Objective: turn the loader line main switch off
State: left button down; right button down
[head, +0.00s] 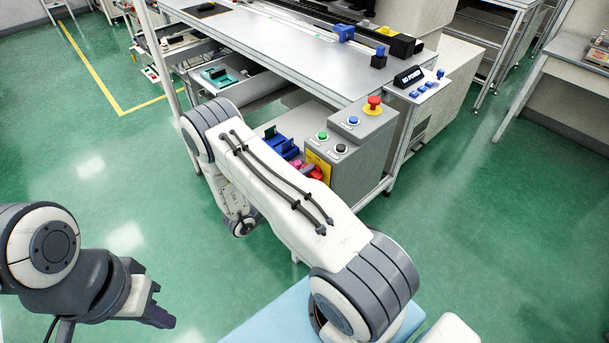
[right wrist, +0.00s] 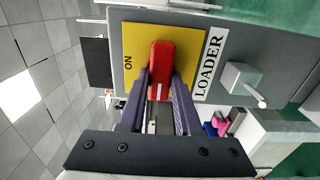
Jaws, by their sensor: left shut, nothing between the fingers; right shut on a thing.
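The loader main switch is a red handle (right wrist: 161,62) on a yellow plate (right wrist: 140,40) marked ON, beside a LOADER label (right wrist: 208,65) in the right wrist view. In the head view the red handle (head: 314,172) shows low on the side of the grey control box (head: 362,155), partly behind my arm. My right gripper (right wrist: 161,82) is shut on the handle, one finger on each side. It is hidden by my arm in the head view. My left gripper (head: 158,314) is shut and empty at lower left, away from the box.
The box top carries a red emergency button (head: 373,103) and blue, green and black buttons. A NO POWER sign (head: 409,77) stands on a panel behind. A small grey lever block (right wrist: 241,78) sits beside the label. Open green floor lies to the right.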

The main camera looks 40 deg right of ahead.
dwell(0.4)
jog(key=c, duration=0.6)
grip_release()
jog(key=shift+d, duration=0.1)
jog(key=a+b, duration=0.2)
jog(key=a, duration=0.8)
jog(key=shift+s+a+b, duration=0.3)
jog(key=shift+s+b, duration=0.05)
jog(key=shift+s, duration=0.05)
